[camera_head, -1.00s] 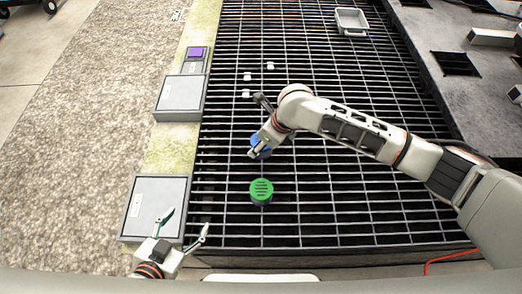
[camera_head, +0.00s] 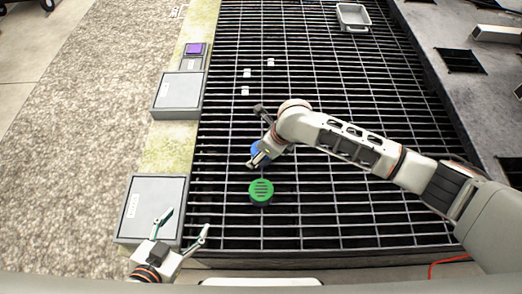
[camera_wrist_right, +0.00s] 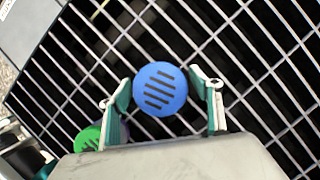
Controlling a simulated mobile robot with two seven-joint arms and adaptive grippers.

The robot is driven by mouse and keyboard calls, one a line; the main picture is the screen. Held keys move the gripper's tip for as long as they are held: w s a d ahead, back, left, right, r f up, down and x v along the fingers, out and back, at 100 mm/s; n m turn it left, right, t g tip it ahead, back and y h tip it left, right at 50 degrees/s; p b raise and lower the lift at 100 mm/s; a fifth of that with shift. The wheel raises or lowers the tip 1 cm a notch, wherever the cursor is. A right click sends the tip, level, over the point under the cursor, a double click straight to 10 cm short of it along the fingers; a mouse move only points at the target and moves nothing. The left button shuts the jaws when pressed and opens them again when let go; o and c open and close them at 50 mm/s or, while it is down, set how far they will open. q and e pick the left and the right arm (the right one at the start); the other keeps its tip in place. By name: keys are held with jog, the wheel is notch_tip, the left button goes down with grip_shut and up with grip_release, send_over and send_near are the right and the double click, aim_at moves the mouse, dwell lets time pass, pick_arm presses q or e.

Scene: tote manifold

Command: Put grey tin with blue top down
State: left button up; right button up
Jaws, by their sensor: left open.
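The tin with the blue top (camera_head: 256,149) is near the middle of the grating, partly hidden by my right gripper (camera_head: 258,137). In the right wrist view the round, slotted blue top (camera_wrist_right: 160,89) lies between the two fingertips of my right gripper (camera_wrist_right: 161,75). My left gripper (camera_head: 184,226) is open and empty by the front grey box.
A green-topped tin (camera_head: 261,190) stands on the grating (camera_head: 330,200) nearer me. Grey boxes (camera_head: 153,207) (camera_head: 178,94) and a purple-topped item (camera_head: 195,49) line the left edge. Small white blocks (camera_head: 246,73) and a grey tray (camera_head: 353,17) are farther back. The grating's front right is clear.

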jog(key=shift+r, duration=0.15)
pick_arm(q)
jog(key=shift+r, duration=0.2)
pick_arm(e)
jog(key=shift+d+r, duration=0.1)
jog(key=shift+r, duration=0.25)
pick_arm(q)
jog(key=a+p, duration=0.1)
jog(key=p, duration=0.2)
jog(key=shift+s+a+r+y+p, duration=0.1)
jog(key=shift+s+r+y+p, duration=0.05)
jog(key=shift+y+p, duration=0.2)
jog(key=shift+s, duration=0.15)
jog(key=shift+s+f, duration=0.35)
jog(key=shift+f, duration=0.05)
pick_arm(e)
jog(key=v, duration=1.1)
pick_arm(q)
jog(key=shift+w+r, duration=0.15)
jog(key=shift+w, duration=0.1)
pick_arm(e)
jog(key=shift+r, duration=0.15)
jog(key=shift+s, duration=0.1)
